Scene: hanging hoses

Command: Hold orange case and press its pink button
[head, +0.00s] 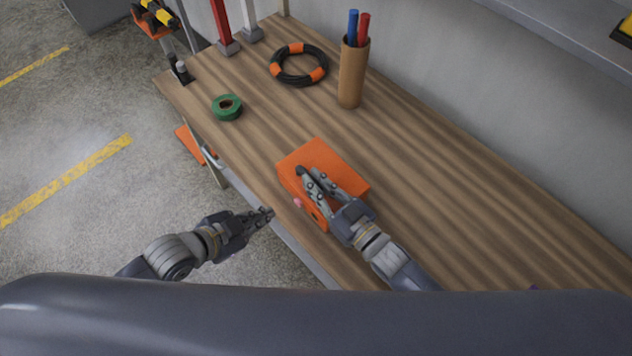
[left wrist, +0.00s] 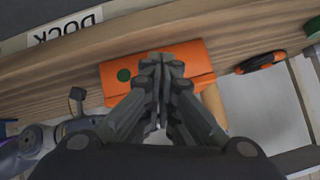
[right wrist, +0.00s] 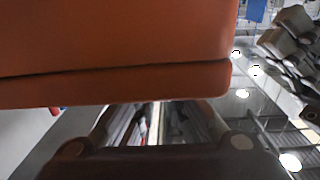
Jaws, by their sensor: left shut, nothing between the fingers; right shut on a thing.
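The orange case (head: 322,160) is at the table's front edge in the head view; whether it rests on the wood or is lifted is unclear. Its pink button (head: 297,202) shows on the side facing the left gripper. My right gripper (head: 312,182) is shut on the case, which fills the top of the right wrist view (right wrist: 110,45). My left gripper (head: 270,213) is shut and empty, just off the table edge, apart from the button. In the left wrist view its fingers (left wrist: 163,62) cover the middle of the case (left wrist: 198,60); a green round spot (left wrist: 124,75) shows and the pink button does not.
Behind the case on the wooden table (head: 440,190) are a green tape roll (head: 227,107), a coiled black hose with orange bands (head: 299,65) and a brown cup (head: 353,75) holding a blue and a red stick. The table's right part looks mostly clear. A wall borders the back.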

